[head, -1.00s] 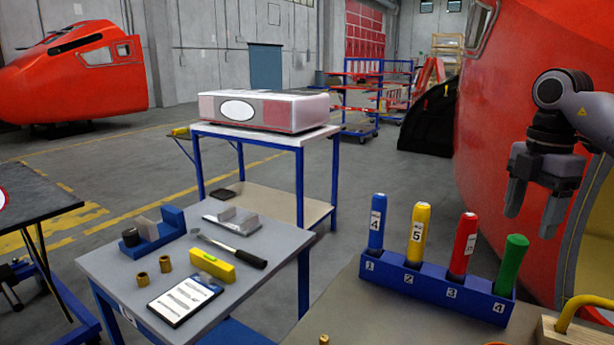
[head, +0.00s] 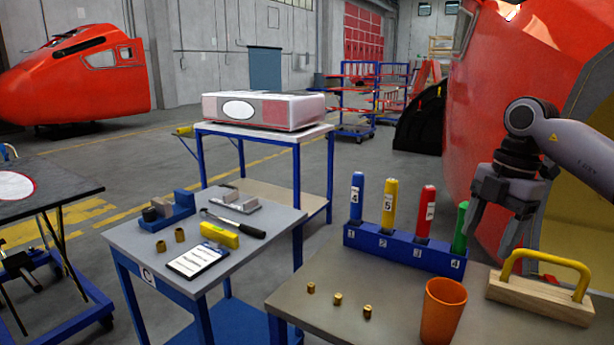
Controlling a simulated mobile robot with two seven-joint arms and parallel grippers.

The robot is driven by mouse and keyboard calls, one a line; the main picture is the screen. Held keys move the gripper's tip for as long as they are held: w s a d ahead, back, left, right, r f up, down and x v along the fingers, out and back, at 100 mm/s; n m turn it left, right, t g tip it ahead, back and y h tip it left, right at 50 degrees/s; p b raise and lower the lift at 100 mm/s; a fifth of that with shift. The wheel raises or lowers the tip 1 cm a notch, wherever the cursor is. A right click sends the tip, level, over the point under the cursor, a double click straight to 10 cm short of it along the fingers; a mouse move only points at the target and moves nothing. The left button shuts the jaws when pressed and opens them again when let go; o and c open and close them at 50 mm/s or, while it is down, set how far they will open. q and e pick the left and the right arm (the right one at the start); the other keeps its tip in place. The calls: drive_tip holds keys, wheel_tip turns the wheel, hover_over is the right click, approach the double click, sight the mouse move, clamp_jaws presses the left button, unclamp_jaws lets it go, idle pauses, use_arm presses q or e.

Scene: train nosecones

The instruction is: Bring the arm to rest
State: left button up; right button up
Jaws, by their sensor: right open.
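My right gripper (head: 491,243) hangs in the air at the right of the head view. Its fingers point down, apart, with nothing between them. The rack stands on the near right table (head: 300,295) and also holds a blue (head: 357,196), a yellow (head: 389,205) and a red handle (head: 425,212). Whether the gripper touches anything cannot be told, but it looks clear. My left gripper is not in view.
An orange cup (head: 441,312), a wooden block with a yellow handle (head: 540,298) and small brass pieces (head: 338,299) are on the near right table. A grey table (head: 135,248) with tools stands left. A red nosecone (head: 500,110) rises behind the gripper.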

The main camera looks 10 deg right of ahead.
drive_tip(key=w+a+f+n+y, duration=0.2)
drive_tip(key=a+f+n+y, duration=0.1)
drive_tip(key=a+f, duration=0.4)
drive_tip(key=s+a+f+t+y, duration=0.25)
drive_tip(key=a+y, duration=0.45)
drive_tip(key=a, duration=0.6)
drive_tip(key=s+a+f+t+y, duration=0.1)
drive_tip(key=s+a+f+y, duration=0.25)
drive_tip(key=a+y, duration=0.7)
drive_tip(key=s+d+f+m+t+h, duration=0.2)
drive_tip(key=d+f+m+t+h, duration=0.2)
drive_tip(key=f+m+t+h, duration=0.4)
drive_tip(key=s+d+f+m+t+h, duration=0.2)
drive_tip(key=d+f+m+t+h, duration=0.15)
drive_tip(key=f+m+h, duration=0.5)
drive_tip(key=s+d+f+m+g+h, duration=0.1)
drive_tip(key=s+d+f+m+g, duration=0.1)
drive_tip(key=s+f, duration=0.3)
drive_tip(key=s+d+f+m+g+h, duration=0.2)
drive_tip(key=s+d+f+m, duration=0.1)
drive_tip(key=s, duration=0.5)
drive_tip(key=shift+s+d+f+g, duration=0.25)
drive_tip(key=shift+d+f+g, duration=0.2)
drive_tip(key=shift+f, duration=0.45)
drive_tip(key=shift+m, duration=0.25)
drive_tip(key=c, duration=0.4)
drive_tip(key=shift+s+d+h, duration=0.1)
drive_tip(key=shift+d+h, duration=0.1)
drive_tip(key=shift+h, duration=0.1)
